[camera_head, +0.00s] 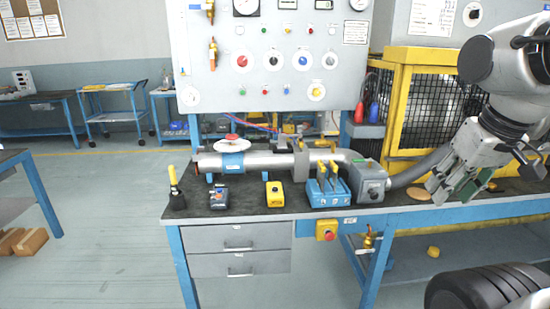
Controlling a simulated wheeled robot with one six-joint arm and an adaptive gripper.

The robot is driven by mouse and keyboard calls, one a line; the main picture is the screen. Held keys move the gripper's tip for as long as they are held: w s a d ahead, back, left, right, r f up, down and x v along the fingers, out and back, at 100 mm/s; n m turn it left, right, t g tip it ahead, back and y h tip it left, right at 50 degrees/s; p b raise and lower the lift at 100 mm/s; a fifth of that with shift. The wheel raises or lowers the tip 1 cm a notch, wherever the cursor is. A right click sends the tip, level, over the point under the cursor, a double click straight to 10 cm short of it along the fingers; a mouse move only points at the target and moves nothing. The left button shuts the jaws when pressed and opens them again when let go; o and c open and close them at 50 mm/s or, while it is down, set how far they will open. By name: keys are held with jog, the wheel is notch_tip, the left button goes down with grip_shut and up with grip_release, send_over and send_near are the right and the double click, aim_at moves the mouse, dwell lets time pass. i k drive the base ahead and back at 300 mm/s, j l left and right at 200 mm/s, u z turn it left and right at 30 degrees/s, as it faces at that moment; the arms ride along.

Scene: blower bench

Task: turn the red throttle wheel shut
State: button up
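A small wheel with a red top over a pale disc (232,138) sits on the left part of a horizontal grey pipe (265,160) on the bench. It is the only wheel-like red part on the pipe; its exact turn angle is too small to read. My gripper (452,190) is at the right, over the right end of the bench, pointing down and left. Its fingers look spread apart with nothing between them. It is far from the wheel and touches nothing that I can make out.
The bench top (240,207) holds a yellow-handled lever (174,188), a yellow box (275,194), a blue lever box (328,190) and a grey box (369,182). A control panel (275,55) stands behind the pipe. A yellow caged blower (400,80) stands at right.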

aim_at(232, 136)
jog(key=i+j, duration=0.1)
jog(key=i, duration=0.9)
jog(key=j+u, duration=0.05)
